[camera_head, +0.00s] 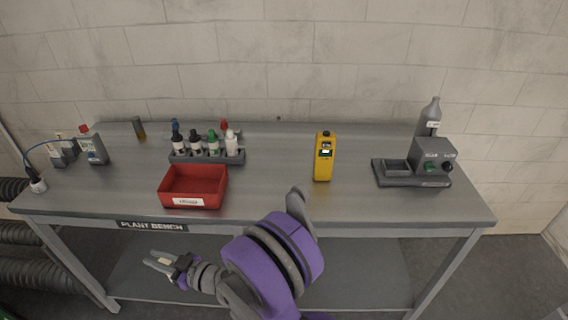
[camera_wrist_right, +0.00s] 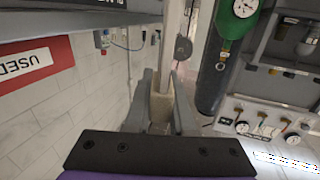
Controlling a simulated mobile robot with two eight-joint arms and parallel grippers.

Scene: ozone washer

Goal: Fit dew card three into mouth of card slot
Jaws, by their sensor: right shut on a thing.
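My right gripper (camera_head: 160,263) is in front of the bench's front edge, low at the left, pointing left. In the right wrist view, its fingers (camera_wrist_right: 161,82) are shut on a pale beige card-like thing (camera_wrist_right: 161,105); no number on it can be read. It shows only as a small pale patch in the head view. I cannot make out a card slot mouth for sure. The held thing is apart from both. My left gripper is not in view.
Bare bench top lies around the yellow instrument. A lower shelf (camera_head: 370,265) is under the bench.

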